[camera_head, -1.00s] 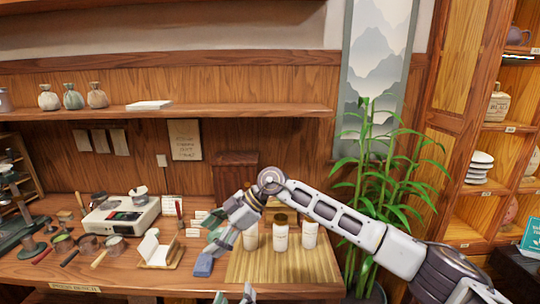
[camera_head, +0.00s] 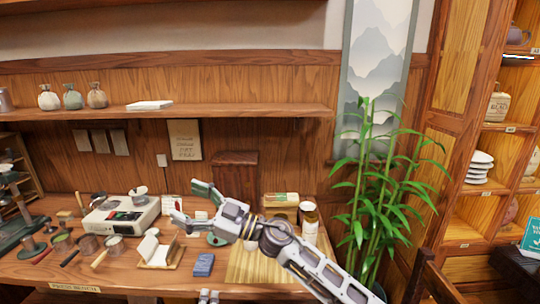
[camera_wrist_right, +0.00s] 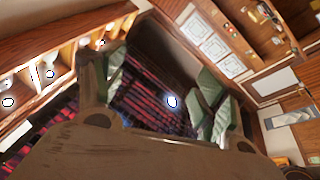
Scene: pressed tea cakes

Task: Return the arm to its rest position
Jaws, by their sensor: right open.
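My right arm comes in from the lower right in the head view. My right gripper (camera_head: 194,207) is above the table, left of the bamboo mat, with its green-padded fingers spread apart and pointing left. In the right wrist view the same gripper (camera_wrist_right: 160,92) is open, with nothing between its fingers. The wooden table (camera_head: 110,274) lies below. Two small grey parts show at the bottom edge of the head view; I cannot tell what they belong to. My left gripper does not clearly show.
A white-labelled jar (camera_head: 310,226) stands on the bamboo mat (camera_head: 250,267), partly behind my arm. A blue block (camera_head: 204,264), a white scale (camera_head: 122,217) and several tools lie to the left. A bamboo plant (camera_head: 375,190) stands on the right. A shelf (camera_head: 230,111) spans the back wall.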

